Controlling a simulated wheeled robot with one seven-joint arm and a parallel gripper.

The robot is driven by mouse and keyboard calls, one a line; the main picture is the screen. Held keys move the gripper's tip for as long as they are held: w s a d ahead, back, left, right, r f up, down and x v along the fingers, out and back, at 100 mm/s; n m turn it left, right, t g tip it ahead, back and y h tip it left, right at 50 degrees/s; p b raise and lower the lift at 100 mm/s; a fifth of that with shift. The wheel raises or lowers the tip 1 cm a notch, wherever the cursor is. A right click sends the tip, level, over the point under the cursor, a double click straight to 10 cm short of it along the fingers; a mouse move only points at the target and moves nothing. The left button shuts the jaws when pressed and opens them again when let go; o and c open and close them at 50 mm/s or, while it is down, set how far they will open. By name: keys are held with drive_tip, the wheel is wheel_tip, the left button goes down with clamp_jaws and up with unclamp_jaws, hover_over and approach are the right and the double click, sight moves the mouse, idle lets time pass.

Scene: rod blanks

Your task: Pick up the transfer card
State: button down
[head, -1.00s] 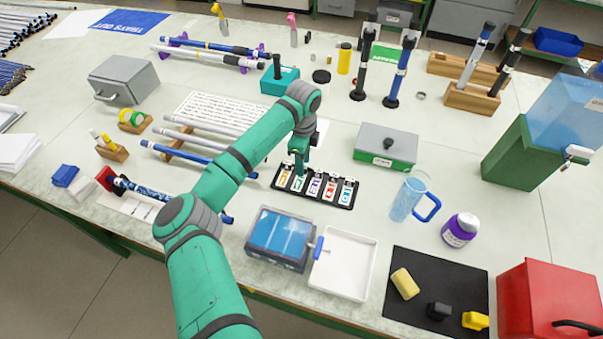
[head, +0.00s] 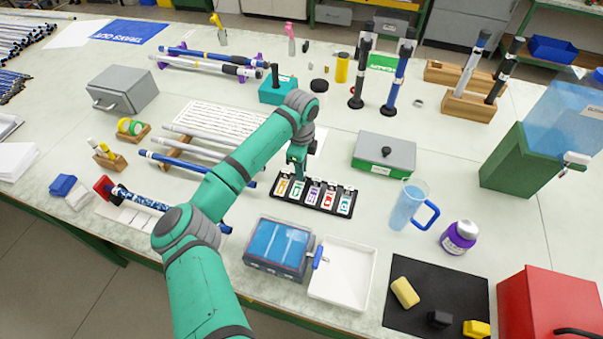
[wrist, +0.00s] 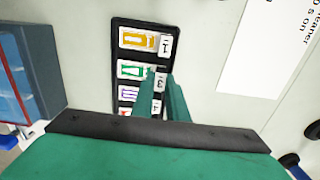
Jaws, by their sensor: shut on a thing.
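A black card rack (head: 353,207) lies flat on the table in front of my arm, holding a row of coloured cards with white tabs. My gripper (head: 298,175) points down at the left part of the rack. In the wrist view my gripper (wrist: 162,80) is shut on the tab of the green card (wrist: 131,70), whose tab reads 3. The green card (head: 297,190) seems still in its slot. The yellow card (wrist: 137,40) lies beside it, and the purple card (wrist: 129,93) on its other side. I cannot read which one is named transfer card.
A blue-topped box (head: 278,246) and a white tray (head: 343,274) stand in front of the rack. A green-and-grey box (head: 384,153) and a blue-handled jug (head: 408,207) stand to its right. Grey and blue rods (head: 190,166) lie to the left.

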wheel_tip(320, 180, up, 2)
drive_tip(key=shift+r, duration=0.2)
drive_tip(key=s+d+r, duration=0.2)
drive_tip(key=s+r, duration=0.7)
drive_tip(key=s, duration=0.5)
drive_tip(key=shift+r, duration=0.4)
drive_tip(key=c, duration=2.4)
unclamp_jaws()
clamp_jaws()
drive_tip(key=shift+w+d, duration=0.1)
